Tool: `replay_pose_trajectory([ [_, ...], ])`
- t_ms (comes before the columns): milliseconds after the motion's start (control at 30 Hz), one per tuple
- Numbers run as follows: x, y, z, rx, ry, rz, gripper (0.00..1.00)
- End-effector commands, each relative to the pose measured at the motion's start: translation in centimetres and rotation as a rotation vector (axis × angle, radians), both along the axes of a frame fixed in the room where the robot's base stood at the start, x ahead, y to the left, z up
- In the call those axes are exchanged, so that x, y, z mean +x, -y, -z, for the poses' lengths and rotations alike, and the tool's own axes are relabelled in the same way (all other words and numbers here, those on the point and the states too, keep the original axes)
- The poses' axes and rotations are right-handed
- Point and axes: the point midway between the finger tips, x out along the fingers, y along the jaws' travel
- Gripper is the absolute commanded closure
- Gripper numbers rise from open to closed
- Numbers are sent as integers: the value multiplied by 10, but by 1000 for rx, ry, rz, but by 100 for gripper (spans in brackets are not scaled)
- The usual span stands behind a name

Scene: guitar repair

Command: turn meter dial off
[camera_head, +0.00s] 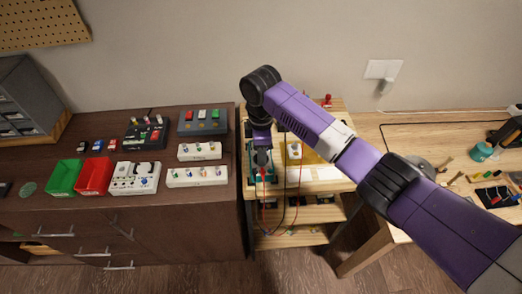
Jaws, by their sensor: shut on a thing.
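The meter (272,176) is a small teal-edged device on the light wooden bench, left of the bench's middle. Red and black leads hang down in front of it. My gripper (262,166) points down over the meter, at the end of my purple arm. It is shut on the meter's dial, as far as this far view lets me tell. The dial itself and its setting are hidden under my gripper.
A wooden table (405,133) with tools stands to the right. A wall outlet (383,69) is behind.

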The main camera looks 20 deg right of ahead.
Motion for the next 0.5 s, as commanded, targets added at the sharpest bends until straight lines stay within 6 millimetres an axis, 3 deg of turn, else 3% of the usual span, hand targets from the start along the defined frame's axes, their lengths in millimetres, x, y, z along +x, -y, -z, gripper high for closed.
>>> replay_pose_trajectory([
  [233, 1, 0, -1, 0, 1, -1, 100],
  [267, 1, 0, -1, 0, 1, -1, 54],
  [300, 1, 0, -1, 0, 2, -1, 46],
  [367, 0, 0, -1, 0, 1, -1, 37],
  [500, 0, 0, 0, 0, 0, -2, 37],
])
